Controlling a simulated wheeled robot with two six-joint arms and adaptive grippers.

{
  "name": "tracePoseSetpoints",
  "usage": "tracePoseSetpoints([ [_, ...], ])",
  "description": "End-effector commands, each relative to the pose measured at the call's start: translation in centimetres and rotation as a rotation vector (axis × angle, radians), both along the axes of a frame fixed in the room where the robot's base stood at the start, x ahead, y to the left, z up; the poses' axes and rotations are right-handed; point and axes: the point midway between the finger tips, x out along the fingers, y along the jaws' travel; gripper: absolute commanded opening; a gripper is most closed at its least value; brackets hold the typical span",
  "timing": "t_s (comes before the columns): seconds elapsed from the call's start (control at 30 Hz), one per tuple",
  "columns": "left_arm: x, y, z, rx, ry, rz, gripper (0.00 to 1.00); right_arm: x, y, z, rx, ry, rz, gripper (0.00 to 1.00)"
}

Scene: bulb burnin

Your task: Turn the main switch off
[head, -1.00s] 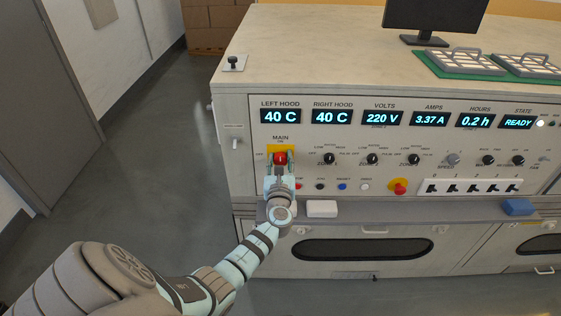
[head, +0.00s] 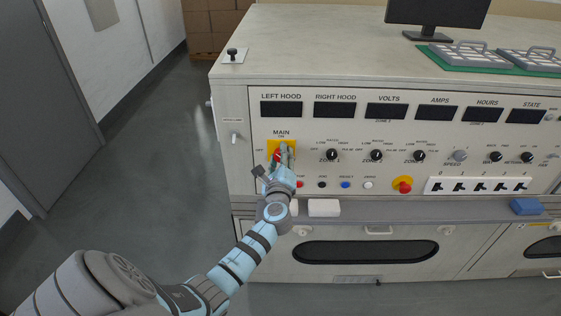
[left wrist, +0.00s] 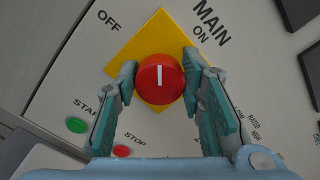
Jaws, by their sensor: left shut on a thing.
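The main switch is a red round knob (left wrist: 160,82) with a white line, on a yellow plate (left wrist: 143,50). In the head view the knob (head: 278,155) sits at the left of the panel, partly hidden by my fingers. My left gripper (head: 279,162) is shut on the knob, with one finger on each side, and is rolled over. In the left wrist view the knob's line points straight up, between the OFF label (left wrist: 109,20) and the ON label (left wrist: 201,31). My right gripper is not in view.
The panel's display windows (head: 335,109) are dark. Small push buttons (head: 345,185) sit just below and right of the switch, then a red emergency knob (head: 404,185). A white block (head: 324,208) and a blue block (head: 525,206) lie on the ledge. Floor at left is clear.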

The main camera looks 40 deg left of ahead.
Motion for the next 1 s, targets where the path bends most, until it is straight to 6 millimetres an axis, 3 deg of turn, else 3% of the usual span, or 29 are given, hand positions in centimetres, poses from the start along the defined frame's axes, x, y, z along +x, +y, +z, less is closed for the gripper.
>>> tracePoseSetpoints([
  [0.6,-0.1,0.1,-0.6,-0.442,-0.335,0.001,0.08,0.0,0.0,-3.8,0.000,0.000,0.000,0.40],
  [1.0,-0.1,0.1,-0.6,-0.594,-0.448,0.003,0.08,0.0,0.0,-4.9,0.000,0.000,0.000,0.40],
])
